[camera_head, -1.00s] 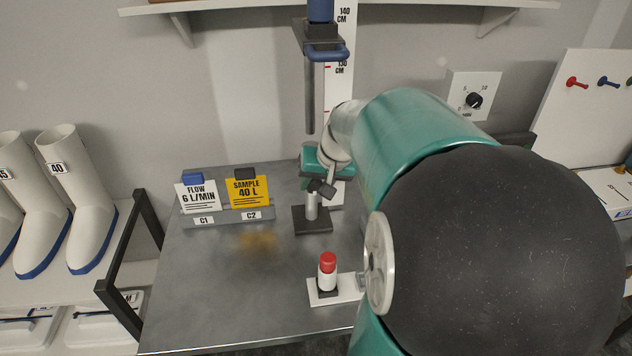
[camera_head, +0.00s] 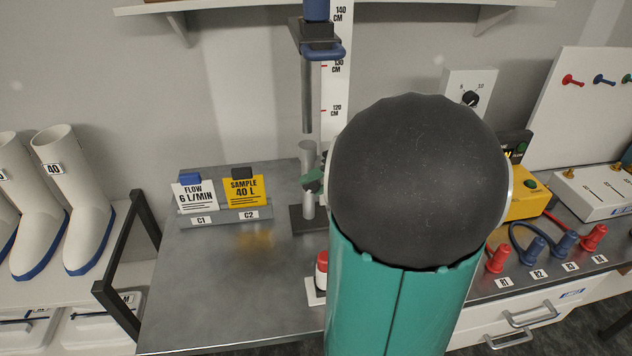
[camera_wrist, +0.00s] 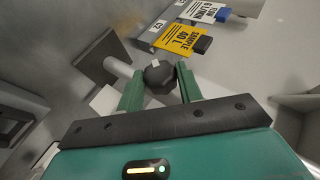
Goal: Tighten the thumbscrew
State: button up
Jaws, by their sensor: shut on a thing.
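The thumbscrew (camera_wrist: 159,78) is a dark faceted knob with a small pale mark on its rim. In the wrist view it sits between the two green fingers of my gripper (camera_wrist: 160,82), which is shut on it. A pale metal post (camera_wrist: 118,68) is just behind the knob. In the head view the post (camera_head: 307,160) rises from a dark base (camera_head: 306,220) on the bench. Only a small green part of my gripper (camera_head: 313,181) shows beside the post; my arm hides the rest and the thumbscrew.
Flow and sample cards (camera_head: 244,191) stand left of the post. A red-capped vial (camera_head: 322,266) is partly behind my arm. A height scale (camera_head: 335,110) and a blue-handled rod (camera_head: 318,48) are above. Plugs (camera_head: 533,249) and a yellow box (camera_head: 527,202) lie right. The bench's front left is clear.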

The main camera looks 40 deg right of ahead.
jog(key=t+y, duration=0.1)
jog(key=m+t+y, duration=0.1)
jog(key=f+t+y, duration=0.1)
jog(key=t, duration=0.1)
jog(key=shift+s+d+m+y, duration=0.2)
jog(key=shift+d+m+y, duration=0.05)
jog(key=shift+m+y, duration=0.05)
jog(key=t+y, duration=0.1)
jog(key=m+t+y, duration=0.1)
jog(key=t, duration=0.1)
jog(key=m+t, duration=0.1)
jog(key=shift+a+f+y, duration=0.1)
jog(key=shift+f+y, duration=0.15)
jog(key=shift+y, duration=0.15)
jog(key=shift+t, duration=0.3)
jog(key=o, duration=1)
jog(key=shift+w, duration=0.1)
jog(key=s+d, duration=0.2)
jog(key=s, duration=0.1)
jog(key=s+d, duration=0.2)
jog(key=s, duration=0.2)
jog(key=s+d, duration=0.3)
jog(key=s, duration=0.1)
jog(key=shift+s+f, duration=0.1)
jog(key=shift+f, duration=0.1)
